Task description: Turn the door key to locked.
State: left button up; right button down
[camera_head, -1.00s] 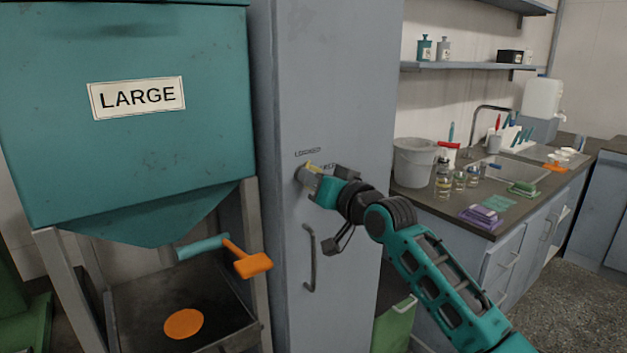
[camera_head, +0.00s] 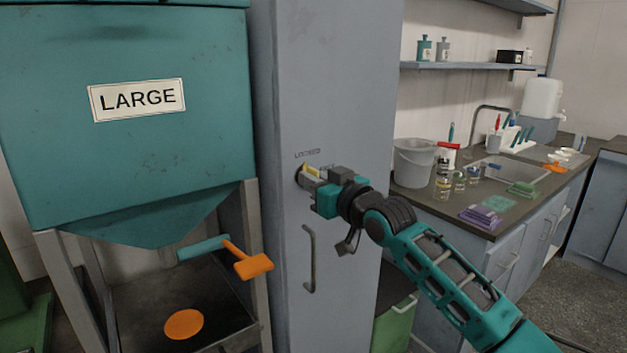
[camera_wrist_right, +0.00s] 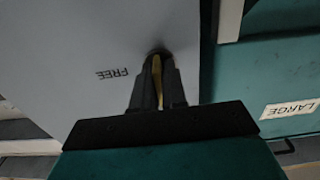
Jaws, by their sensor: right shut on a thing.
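A yellow key (camera_head: 310,169) sits in the lock on the grey cabinet door (camera_head: 343,245), above the door's vertical handle (camera_head: 310,258). A "LOCKED" mark (camera_head: 307,154) is printed above the lock, and another mark, partly hidden by my gripper, is to its right. My right gripper (camera_head: 308,176) is at the lock, shut on the key. In the right wrist view the key (camera_wrist_right: 157,80) shows between the two dark fingers, and the "FREE" mark (camera_wrist_right: 112,74) is on the door beside it. My left gripper is not in view.
A teal hopper labelled "LARGE" (camera_head: 200,140) stands left of the cabinet, with an orange-handled lever (camera_head: 253,266) close to the cabinet's side. A counter (camera_head: 425,195) with a bucket (camera_head: 413,162), jars and a sink is at right.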

jog(key=c, duration=1.3)
grip_release()
jog(key=shift+o, duration=0.2)
jog(key=v, duration=1.3)
jog(key=shift+f, duration=0.1)
jog(key=s+d+f+m+h, duration=0.2)
jog(key=s+f, duration=0.3)
jog(key=f, duration=0.7)
jog(key=s+d+f+m+h, duration=0.2)
jog(key=s+d+f+h, duration=0.15)
jog(key=f, duration=0.75)
jog(key=s+d+f+g+h, duration=0.1)
jog(key=s+d+f+g, duration=0.1)
jog(key=s+f, duration=0.5)
jog(key=s+d+f+g+h, duration=0.1)
jog(key=s+d+f+h, duration=0.1)
jog(key=s+f, duration=0.5)
jog(key=s+d, duration=0.1)
jog(key=s, duration=0.2)
jog(key=shift+f+m+g, duration=0.3)
jog(key=shift+m+g, duration=0.1)
